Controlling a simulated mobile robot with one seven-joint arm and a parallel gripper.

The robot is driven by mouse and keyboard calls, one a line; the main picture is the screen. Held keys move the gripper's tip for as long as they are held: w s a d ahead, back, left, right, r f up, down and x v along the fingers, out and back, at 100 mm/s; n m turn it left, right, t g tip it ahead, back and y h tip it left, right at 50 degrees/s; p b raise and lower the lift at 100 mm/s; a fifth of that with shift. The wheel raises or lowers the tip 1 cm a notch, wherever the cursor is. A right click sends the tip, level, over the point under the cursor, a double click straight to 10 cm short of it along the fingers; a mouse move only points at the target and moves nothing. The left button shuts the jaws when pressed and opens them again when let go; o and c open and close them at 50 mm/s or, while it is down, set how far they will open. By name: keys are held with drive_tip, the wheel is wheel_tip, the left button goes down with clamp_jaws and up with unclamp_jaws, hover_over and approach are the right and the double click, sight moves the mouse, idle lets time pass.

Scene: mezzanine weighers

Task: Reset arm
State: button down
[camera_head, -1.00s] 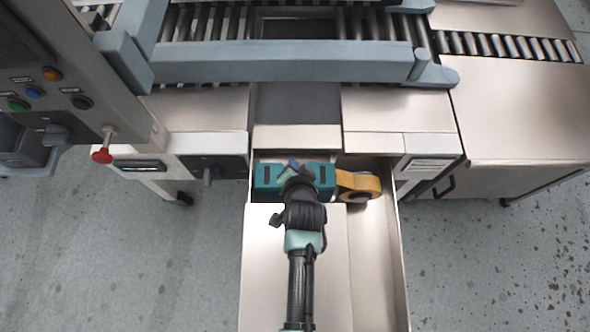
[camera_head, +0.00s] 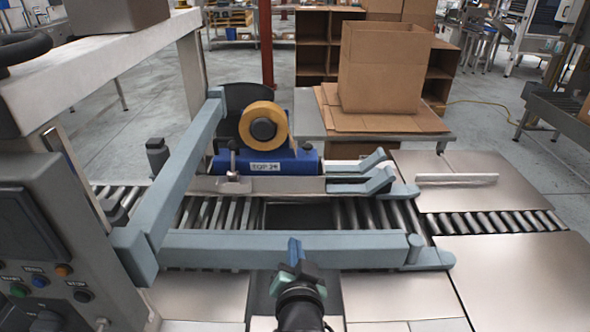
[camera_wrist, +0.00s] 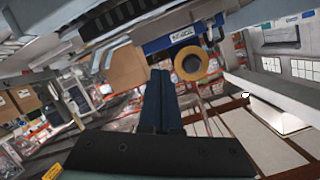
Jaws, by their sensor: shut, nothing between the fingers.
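My gripper (camera_head: 294,252) is at the bottom middle of the head view, in front of the near blue-grey rail of the roller conveyor. Its blue fingers are together and point up and away from me, with nothing between them. In the wrist view the shut fingers (camera_wrist: 160,100) stand in the middle, above the dark gripper body. No object is held. The arm below the gripper runs out of the bottom of the head view.
The near conveyor rail (camera_head: 285,247) lies just beyond my gripper. A tan tape roll (camera_head: 249,123) on a blue dispenser (camera_head: 262,162) stands behind it. A control panel (camera_head: 50,240) is at left, a cardboard box (camera_head: 383,65) behind right, and a metal table (camera_head: 520,280) at right.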

drive_tip(key=s+r+n+t+p, duration=0.25)
drive_tip(key=r+t, duration=0.45)
drive_tip(key=r, duration=2.7)
drive_tip(key=s+r+n+t+p, duration=0.1)
drive_tip(key=s+r+t, duration=0.4)
drive_tip(key=s+r, duration=0.9)
wheel_tip(320, 180, up, 5)
drive_tip(key=shift+s+f+n+t+h, duration=0.15)
drive_tip(key=shift+s+n+t+h, duration=0.2)
drive_tip(key=shift+n, duration=0.5)
drive_tip(key=shift+f, duration=0.1)
